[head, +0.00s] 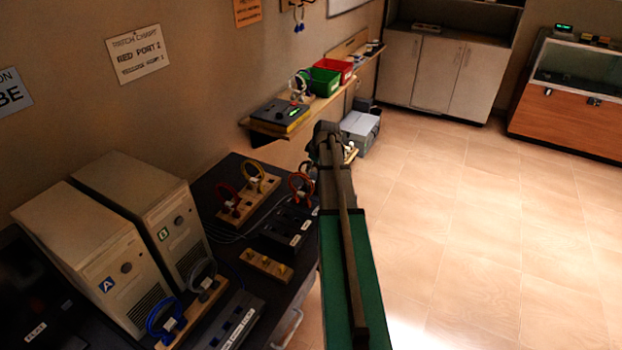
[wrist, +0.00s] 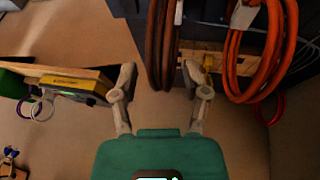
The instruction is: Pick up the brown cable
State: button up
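The brown cable (wrist: 162,45) shows in the wrist view as a bundled loop, top centre, with its lower end between the two fingertips. My gripper (wrist: 158,75) is open, with a finger on each side of the loop and a visible gap on both sides. In the head view, my gripper (head: 328,130) is at the far end of my green arm. The brown cable cannot be made out there; my arm may hide it. An orange cable (wrist: 262,60) hangs just right of the right finger; an orange loop (head: 300,185) also shows left of my arm.
A dark desk (head: 230,250) holds two computer towers (head: 150,215) and wooden racks with red, yellow, blue and grey cables. A wall shelf (head: 265,133) bears a yellow-edged device and bins. In the wrist view the shelf (wrist: 100,72) is near the left finger. Floor at right is clear.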

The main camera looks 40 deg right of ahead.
grip_shut()
jog(key=shift+r, duration=0.15)
dwell(0.4)
notch_tip(320, 180, up, 3)
jog(key=p, duration=0.3)
jog(key=s+d+r+p, duration=0.2)
jog(key=s+r+p, duration=0.7)
jog(key=s, duration=0.5)
jog(key=shift+r+p, duration=0.35)
jog(key=shift+p, duration=0.15)
jog(key=shift+w+d, duration=0.1)
